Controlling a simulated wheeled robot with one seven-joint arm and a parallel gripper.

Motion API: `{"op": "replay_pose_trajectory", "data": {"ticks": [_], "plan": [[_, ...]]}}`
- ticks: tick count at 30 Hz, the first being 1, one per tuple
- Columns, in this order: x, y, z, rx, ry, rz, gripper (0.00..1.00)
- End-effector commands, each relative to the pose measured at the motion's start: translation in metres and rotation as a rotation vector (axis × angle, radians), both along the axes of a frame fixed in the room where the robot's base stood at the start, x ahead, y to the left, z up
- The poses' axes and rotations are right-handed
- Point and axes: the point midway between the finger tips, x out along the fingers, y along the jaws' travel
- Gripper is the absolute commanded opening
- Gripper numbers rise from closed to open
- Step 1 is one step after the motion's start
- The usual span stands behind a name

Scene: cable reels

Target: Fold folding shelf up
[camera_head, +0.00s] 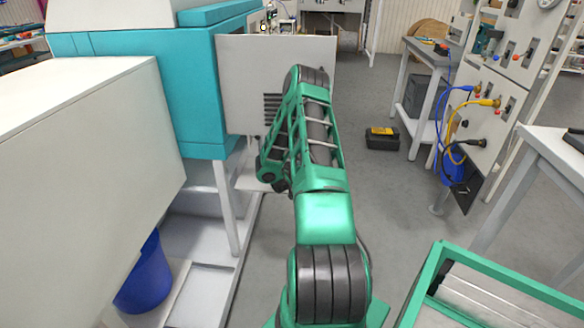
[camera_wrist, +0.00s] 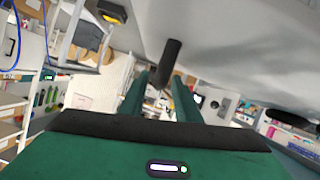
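A flat white panel (camera_head: 250,65) stands out from the right end of the teal-topped machine (camera_head: 190,70) in the head view; I take it to be the folding shelf, but cannot be sure. Dark slots show beside my arm, which covers the panel's right part. In the wrist view my gripper (camera_wrist: 160,85) has its two green fingers apart. A dark rod (camera_wrist: 171,60) shows between and beyond the fingertips; I cannot tell whether it belongs to the shelf or touches a finger. My gripper cannot be made out in the head view, behind my arm.
A white cabinet (camera_head: 80,170) stands close at left, with a blue bin (camera_head: 147,275) below. A yellow-black case (camera_head: 382,138) lies on open grey floor. A panel with cables (camera_head: 485,105) and a table (camera_head: 555,150) stand right. A green-rimmed crate (camera_head: 500,278) is at lower right.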

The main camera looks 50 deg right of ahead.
Motion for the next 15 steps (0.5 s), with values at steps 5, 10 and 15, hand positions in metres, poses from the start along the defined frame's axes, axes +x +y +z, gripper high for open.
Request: {"op": "replay_pose_trajectory", "data": {"ticks": [5,10,15], "plan": [[-0.003,0.005,0.001,0.002,0.005,-0.001,0.29],[-0.012,0.025,0.010,0.001,0.006,0.004,0.29],[-0.023,0.051,0.021,0.001,0.006,0.004,0.29]]}}
